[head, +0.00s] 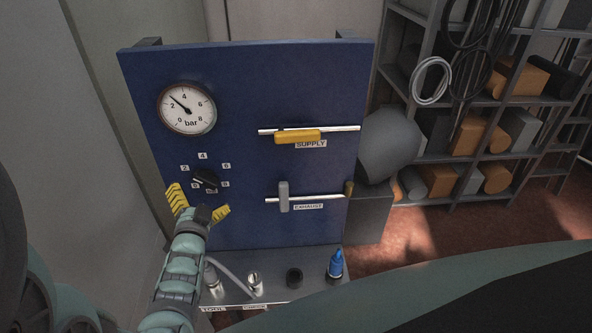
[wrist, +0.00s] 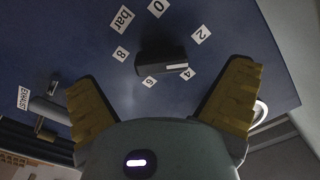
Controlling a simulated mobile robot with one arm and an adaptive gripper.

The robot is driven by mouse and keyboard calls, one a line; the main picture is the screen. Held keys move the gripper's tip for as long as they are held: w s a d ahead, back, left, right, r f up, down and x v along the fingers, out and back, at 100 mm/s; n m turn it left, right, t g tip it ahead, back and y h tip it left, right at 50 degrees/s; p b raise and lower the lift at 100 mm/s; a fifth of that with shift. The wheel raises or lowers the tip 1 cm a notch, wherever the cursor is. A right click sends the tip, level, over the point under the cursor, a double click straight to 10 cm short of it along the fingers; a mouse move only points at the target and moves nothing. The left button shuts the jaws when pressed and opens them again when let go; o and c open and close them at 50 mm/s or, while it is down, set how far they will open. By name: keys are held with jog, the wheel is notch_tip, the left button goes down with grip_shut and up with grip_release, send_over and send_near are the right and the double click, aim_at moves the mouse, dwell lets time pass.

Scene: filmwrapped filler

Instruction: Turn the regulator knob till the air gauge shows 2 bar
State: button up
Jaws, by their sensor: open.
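The round white air gauge (head: 187,108) is at the upper left of the blue panel (head: 235,95). Its needle points up-left, between 2 and 4. The black regulator knob (head: 204,179) is below it, ringed by number labels. In the wrist view the knob (wrist: 160,58) shows a white mark at its right end, pointing between 2 and 4, nearer 4. My gripper (head: 200,199) is open just below the knob in the head view. In the wrist view its yellow fingers (wrist: 163,74) are spread wide either side of the knob, apart from it.
A yellow supply handle (head: 298,136) lies along its pipe; a grey exhaust handle (head: 283,197) stands across its pipe. A ledge below holds a blue-capped bottle (head: 335,264) and small fittings. A grey rounded tank (head: 390,143) and shelving stand right of the panel.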

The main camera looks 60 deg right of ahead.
aim_at(204, 180)
jog(key=shift+p+x, duration=0.65)
jog(key=shift+x, duration=2.3)
jog(key=shift+w, duration=0.1)
jog(key=shift+c, duration=0.2)
jog(key=c, duration=1.1)
